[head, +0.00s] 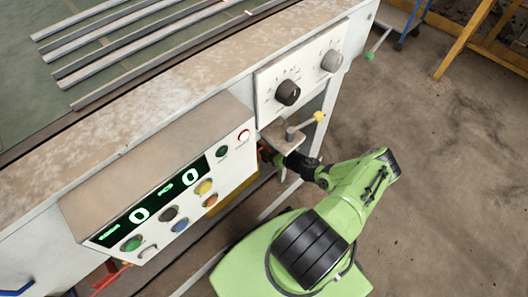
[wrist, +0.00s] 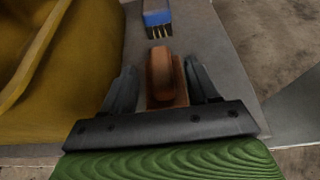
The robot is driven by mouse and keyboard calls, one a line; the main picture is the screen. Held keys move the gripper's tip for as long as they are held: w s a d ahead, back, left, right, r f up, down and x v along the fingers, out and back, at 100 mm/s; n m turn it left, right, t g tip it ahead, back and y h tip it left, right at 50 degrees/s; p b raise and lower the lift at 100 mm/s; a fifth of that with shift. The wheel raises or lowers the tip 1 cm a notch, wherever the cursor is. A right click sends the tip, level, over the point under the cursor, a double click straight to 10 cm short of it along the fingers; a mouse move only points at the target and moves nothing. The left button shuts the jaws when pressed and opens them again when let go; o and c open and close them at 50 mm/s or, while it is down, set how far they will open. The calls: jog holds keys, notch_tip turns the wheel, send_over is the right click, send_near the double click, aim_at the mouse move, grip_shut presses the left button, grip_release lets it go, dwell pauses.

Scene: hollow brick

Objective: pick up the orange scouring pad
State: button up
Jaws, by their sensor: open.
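In the wrist view, an orange-brown piece (wrist: 160,70) with a rounded raised part on a flatter base lies on a grey surface. It is the only orange thing there and appears to be the scouring pad, though its texture is unclear. My gripper (wrist: 161,66) is open, with one dark finger on each side of this piece. A narrow gap shows beside it, and I cannot tell whether either finger touches. In the head view, my gripper (head: 271,156) reaches in below the machine's edge, and its tips are mostly hidden.
A blue-ended item with pale prongs (wrist: 157,18) lies just beyond the pad. A yellow bin-like wall (wrist: 50,70) rises close on the left. The control box (head: 160,190) and a yellow-knobbed lever (head: 319,117) are close to my arm. Open floor (head: 440,170) lies to the right.

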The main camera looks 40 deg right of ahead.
aim_at(265, 145)
jog(key=b+x, duration=0.1)
jog(key=x, duration=0.2)
jog(key=shift+w+f, duration=0.25)
jog(key=shift+w, duration=0.05)
jog(key=shift+r, duration=0.2)
jog(key=c, duration=1.1)
